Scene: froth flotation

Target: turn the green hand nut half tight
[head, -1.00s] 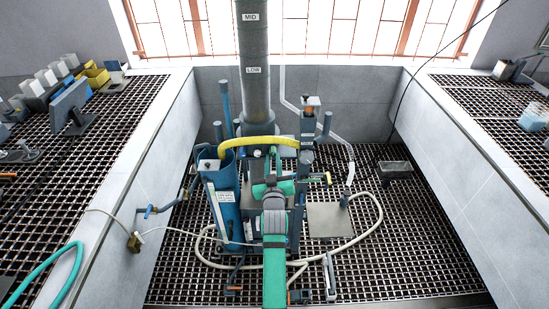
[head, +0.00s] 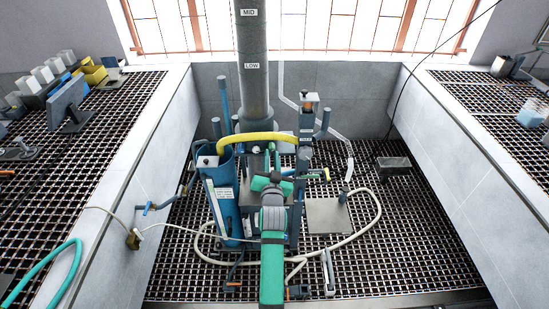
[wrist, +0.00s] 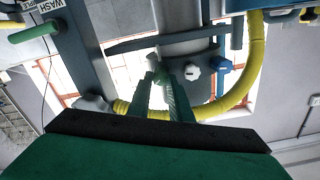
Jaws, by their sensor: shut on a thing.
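The green hand nut (wrist: 158,96) shows in the wrist view as a small pale green piece between my two fingers. My gripper (wrist: 160,92) is shut on it, one dark green finger on each side. The fingers hide part of the nut, and its thread cannot be seen. In the head view my gripper (head: 272,182) is at the front of the flotation rig, below the tall grey column (head: 256,95). My green arm hides the nut there.
A yellow hose (head: 262,138) arches just above my gripper. A blue cylinder (head: 222,205) stands to the left. In the wrist view a white knob (wrist: 192,72) and a blue knob (wrist: 223,66) sit close to the right finger. A pale hose (head: 370,222) loops over the grating.

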